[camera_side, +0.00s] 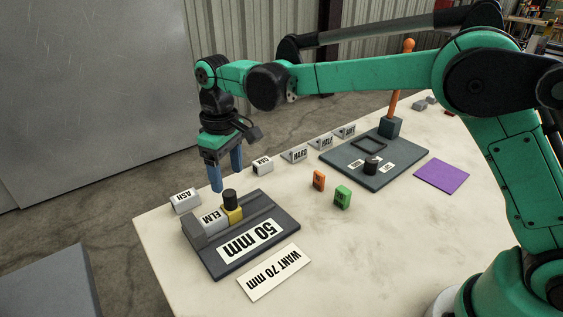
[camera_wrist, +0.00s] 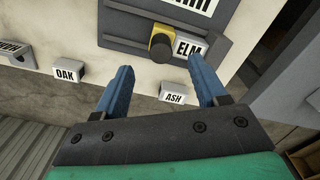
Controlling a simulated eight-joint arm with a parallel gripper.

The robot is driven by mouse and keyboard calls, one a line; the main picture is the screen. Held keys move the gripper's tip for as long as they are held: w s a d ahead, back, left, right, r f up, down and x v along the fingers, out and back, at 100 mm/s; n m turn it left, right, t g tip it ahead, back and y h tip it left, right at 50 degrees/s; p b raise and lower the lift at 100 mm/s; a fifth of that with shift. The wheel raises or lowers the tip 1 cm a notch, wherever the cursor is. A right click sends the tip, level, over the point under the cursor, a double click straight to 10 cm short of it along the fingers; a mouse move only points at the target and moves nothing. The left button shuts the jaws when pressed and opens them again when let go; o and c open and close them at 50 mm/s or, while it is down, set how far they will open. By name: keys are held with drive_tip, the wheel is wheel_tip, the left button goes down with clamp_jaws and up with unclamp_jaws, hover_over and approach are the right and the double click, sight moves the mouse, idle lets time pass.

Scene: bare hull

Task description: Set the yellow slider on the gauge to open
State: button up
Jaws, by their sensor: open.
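The gauge (camera_side: 262,240) is a dark grey plate at the table's left end, reading "50 mm". Its yellow slider (camera_side: 233,214) carries a black knob (camera_side: 230,197) and sits beside a grey block marked ELM (camera_side: 208,221). In the wrist view the slider (camera_wrist: 160,46) touches or nearly touches the ELM block (camera_wrist: 188,48). A card reading "WANT 70 mm" (camera_side: 275,272) lies in front of the gauge. My gripper (camera_side: 227,182) is open and empty, above and behind the gauge, pointing down. In the wrist view its blue fingers (camera_wrist: 164,88) are apart, with the slider beyond them.
Blocks marked ASH (camera_side: 184,201) and OAK (camera_side: 262,164) stand behind the gauge. An orange block (camera_side: 319,180) and a green block (camera_side: 342,196) stand to its right. A lever panel (camera_side: 345,163) and a purple square (camera_side: 442,176) are farther right. The table's front middle is clear.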

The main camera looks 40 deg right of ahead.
sight(230, 192)
wheel_tip(230, 192, down, 6)
drive_tip(key=shift+a+r, duration=0.1)
idle(0.4)
clamp_jaws()
idle(1.2)
